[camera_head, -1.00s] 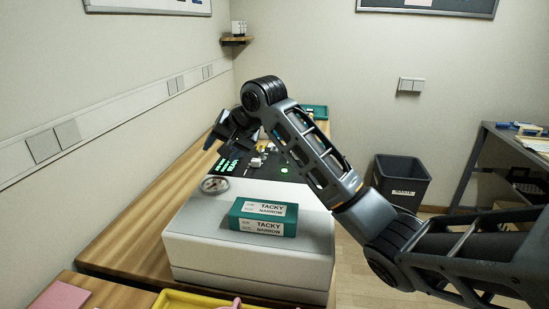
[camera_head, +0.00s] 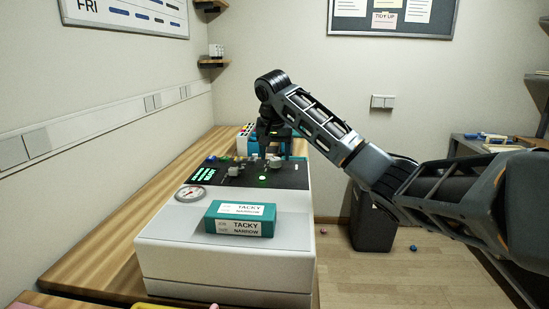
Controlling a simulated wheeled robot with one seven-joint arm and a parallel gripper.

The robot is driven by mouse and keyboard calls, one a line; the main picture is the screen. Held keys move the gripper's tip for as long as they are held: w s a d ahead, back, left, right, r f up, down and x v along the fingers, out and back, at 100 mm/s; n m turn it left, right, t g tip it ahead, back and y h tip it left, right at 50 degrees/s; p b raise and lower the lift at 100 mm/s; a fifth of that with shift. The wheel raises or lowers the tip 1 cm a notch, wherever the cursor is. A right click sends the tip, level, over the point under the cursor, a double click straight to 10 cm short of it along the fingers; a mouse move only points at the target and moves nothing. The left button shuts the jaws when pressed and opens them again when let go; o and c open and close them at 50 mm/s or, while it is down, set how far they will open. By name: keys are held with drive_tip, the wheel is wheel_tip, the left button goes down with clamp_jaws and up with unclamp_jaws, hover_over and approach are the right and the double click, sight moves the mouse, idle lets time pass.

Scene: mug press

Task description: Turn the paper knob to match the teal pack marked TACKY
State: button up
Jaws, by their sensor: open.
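The teal pack (camera_head: 239,219) lies on the white top of the press (camera_head: 220,268). Its white labels read TACKY and NARROW. Behind it is a dark control panel (camera_head: 285,180) with green text, a green light (camera_head: 262,178) and small controls. A light grey knob (camera_head: 274,162) stands towards the panel's back right, and a smaller grey control (camera_head: 232,171) is left of it. Their markings are too small to read, so I cannot tell which is the paper knob. My gripper (camera_head: 273,150) is open and points down at the light grey knob; contact cannot be told.
A round gauge (camera_head: 190,193) is at the panel's front left. Colourful items stand behind the press on the wooden counter (camera_head: 95,245). A wall is on the left. A dark bin (camera_head: 372,228) stands on the floor to the right.

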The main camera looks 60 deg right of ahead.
drive_tip(key=shift+x, duration=0.8)
drive_tip(key=shift+c, duration=0.4)
drive_tip(key=c, duration=1)
drive_tip(key=shift+o, duration=0.2)
